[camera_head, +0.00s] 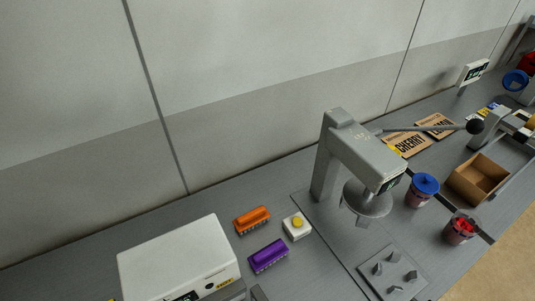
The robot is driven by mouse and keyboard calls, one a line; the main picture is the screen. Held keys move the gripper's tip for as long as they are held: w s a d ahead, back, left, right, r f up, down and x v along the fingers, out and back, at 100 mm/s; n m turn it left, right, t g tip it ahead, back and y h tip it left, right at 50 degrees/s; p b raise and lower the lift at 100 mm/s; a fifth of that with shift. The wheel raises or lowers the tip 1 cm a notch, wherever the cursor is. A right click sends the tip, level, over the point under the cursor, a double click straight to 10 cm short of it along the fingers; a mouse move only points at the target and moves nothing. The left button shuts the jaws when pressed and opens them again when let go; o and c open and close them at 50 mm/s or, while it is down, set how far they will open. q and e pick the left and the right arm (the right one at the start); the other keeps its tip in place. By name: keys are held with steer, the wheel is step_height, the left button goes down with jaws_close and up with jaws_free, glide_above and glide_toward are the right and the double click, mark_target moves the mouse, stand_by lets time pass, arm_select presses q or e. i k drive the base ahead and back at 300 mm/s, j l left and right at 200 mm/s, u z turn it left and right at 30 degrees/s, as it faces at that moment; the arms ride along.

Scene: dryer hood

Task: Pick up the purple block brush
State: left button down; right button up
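The purple block brush (268,256) lies on the grey worktop, bristles facing down, near the bottom middle of the head view. It is just right of a white box and in front of an orange block brush. Nothing is seen holding it. Neither of my grippers can be clearly made out. Small grey parts show at the bottom edge beside the white box, too cut off to identify.
An orange block brush (252,220) and a white button box with a yellow button (297,226) sit close behind. The white box (178,262) stands left. A grey dryer hood stand (360,155) rises right. A blue-lidded jar (422,190) and cardboard box (478,180) are farther right.

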mark_target(275, 251)
steer(key=l, duration=0.65)
steer(key=i+l, duration=0.1)
steer(key=l, duration=0.6)
steer(key=z, duration=0.05)
